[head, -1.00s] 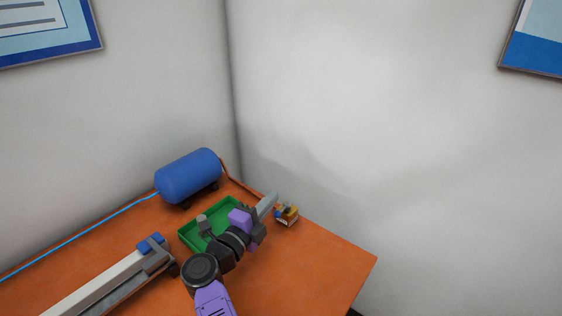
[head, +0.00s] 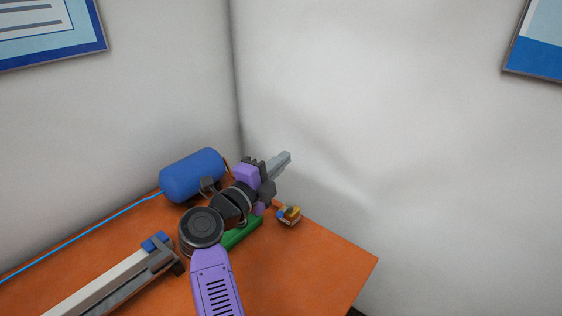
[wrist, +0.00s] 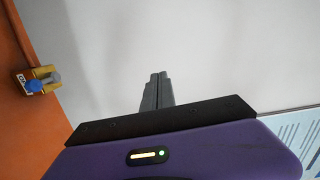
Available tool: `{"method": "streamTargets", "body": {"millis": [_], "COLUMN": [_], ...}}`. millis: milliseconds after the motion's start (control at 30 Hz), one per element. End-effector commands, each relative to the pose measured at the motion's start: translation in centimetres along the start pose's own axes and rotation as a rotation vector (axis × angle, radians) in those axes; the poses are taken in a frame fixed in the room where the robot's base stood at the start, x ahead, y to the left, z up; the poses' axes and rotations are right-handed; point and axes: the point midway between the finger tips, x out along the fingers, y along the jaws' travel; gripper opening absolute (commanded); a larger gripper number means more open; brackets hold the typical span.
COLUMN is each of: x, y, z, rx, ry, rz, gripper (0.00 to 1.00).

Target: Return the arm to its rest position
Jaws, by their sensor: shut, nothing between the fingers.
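My gripper (head: 284,160) is raised above the back of the table in the head view, with its grey fingers pointing up and right toward the wall. In the wrist view my gripper (wrist: 158,78) has its fingers together with nothing between them. My purple and black arm crosses over the table and hides most of the green tray (head: 243,234).
The orange table (head: 310,266) carries a blue tank (head: 193,175), a grey rail with a blue piece (head: 110,280), and a small yellow part (head: 289,215), which also shows in the wrist view (wrist: 38,80). White walls stand close behind. The table's right side is clear.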

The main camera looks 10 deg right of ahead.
Motion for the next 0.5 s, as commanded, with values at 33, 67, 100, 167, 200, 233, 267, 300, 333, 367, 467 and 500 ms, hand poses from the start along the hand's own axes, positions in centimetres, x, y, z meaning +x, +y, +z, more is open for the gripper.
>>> {"method": "streamTargets", "body": {"millis": [33,67,100,167,200,233,267,300,333,367,467,500], "x": [0.0,0.0,0.0,0.0,0.0,0.0,0.0,0.0,0.0,0.0,-0.7,-1.1], "y": [0.0,0.0,0.0,0.0,-0.1,-0.3,-0.8,-1.8,-2.6,-3.6,-6.9,-7.9], "z": [0.0,0.0,0.0,0.0,0.2,0.4,0.6,0.5,0.5,0.4,-0.2,-0.9], "rx": [0.0,0.0,0.0,0.006,0.017,0.024,0.028,0.039,0.045,0.053,0.061,0.046], "ry": [0.0,0.0,0.0,0.0,-0.008,-0.016,-0.024,-0.03,-0.033,-0.037,-0.058,-0.068], "rz": [0.0,0.0,0.0,0.0,-0.004,-0.015,-0.033,-0.061,-0.084,-0.108,-0.226,-0.293], "gripper": [0.0,0.0,0.0,0.0,0.0,0.0,0.0,0.0,0.0,0.0,0.0,0.0]}}
